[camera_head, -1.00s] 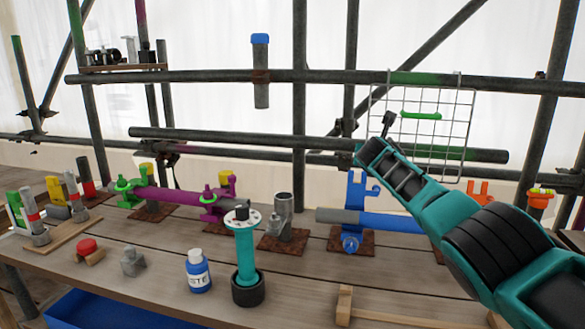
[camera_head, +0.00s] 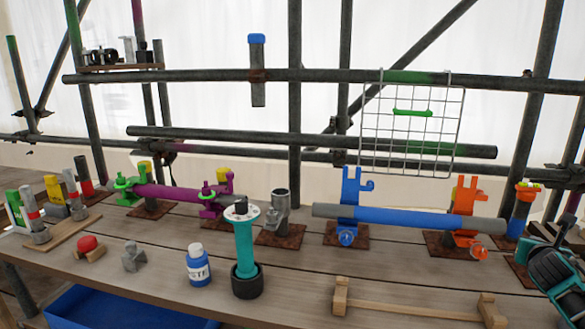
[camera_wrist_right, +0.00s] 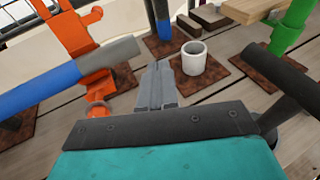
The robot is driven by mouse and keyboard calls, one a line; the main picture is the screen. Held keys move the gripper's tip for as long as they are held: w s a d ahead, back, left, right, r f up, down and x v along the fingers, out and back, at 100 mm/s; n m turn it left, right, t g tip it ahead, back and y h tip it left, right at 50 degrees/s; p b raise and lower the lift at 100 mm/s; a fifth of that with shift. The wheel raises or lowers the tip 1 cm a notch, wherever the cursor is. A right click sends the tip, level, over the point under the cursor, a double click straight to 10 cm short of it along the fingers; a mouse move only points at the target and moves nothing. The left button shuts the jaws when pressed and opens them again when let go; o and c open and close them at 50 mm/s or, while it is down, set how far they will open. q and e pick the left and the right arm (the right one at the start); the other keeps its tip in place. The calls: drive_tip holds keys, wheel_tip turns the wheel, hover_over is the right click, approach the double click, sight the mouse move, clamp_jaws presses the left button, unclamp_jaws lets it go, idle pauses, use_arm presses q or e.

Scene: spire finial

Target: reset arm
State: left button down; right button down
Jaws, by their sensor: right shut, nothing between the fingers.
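My right arm, teal and black, is at the right edge of the head view, low beside the bench end. In the right wrist view my right gripper (camera_wrist_right: 155,85) has its grey fingers together, with nothing between them. The fingers point over the bench between a blue pipe with a grey end (camera_wrist_right: 50,83) and a pale open cup (camera_wrist_right: 194,60). An orange bracket (camera_wrist_right: 75,40) stands behind that pipe. My left gripper is not in view.
The bench holds a teal post with a white flange (camera_head: 245,250), a blue bottle (camera_head: 198,268), a purple pipe (camera_head: 180,197) and a wooden rack (camera_head: 410,313). Scaffold tubes and a wire grid (camera_head: 411,140) stand behind. A blue bin (camera_head: 120,312) is below the bench.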

drive_tip(key=s+d+r+n+t, duration=0.1)
drive_tip(key=s+d+r+n, duration=0.1)
drive_tip(key=s+d+r, duration=0.35)
drive_tip(key=w+a+r+m+t+y, duration=0.15)
drive_tip(key=a+m, duration=0.25)
drive_tip(key=m, duration=0.8)
drive_tip(key=a+m+t+y, duration=0.2)
drive_tip(key=a+m, duration=0.1)
drive_tip(key=m, duration=0.9)
drive_tip(key=s+a+f+g+y, duration=0.2)
drive_tip(key=s+a+f, duration=0.3)
drive_tip(key=a+f, duration=0.55)
drive_tip(key=s+a+f+g+y, duration=0.1)
drive_tip(key=s+a+f+y, duration=0.25)
drive_tip(key=a+f, duration=0.7)
drive_tip(key=s+a+f+m+g+y, duration=0.1)
drive_tip(key=s+a+f, duration=0.3)
drive_tip(key=s+a, duration=0.4)
drive_tip(key=s+a+f+m+g+y, duration=0.1)
drive_tip(key=s+a+f+m+g, duration=0.1)
drive_tip(key=s+a+f, duration=0.3)
drive_tip(key=s+a+m, duration=0.1)
drive_tip(key=s+a, duration=0.3)
drive_tip(key=s, duration=0.1)
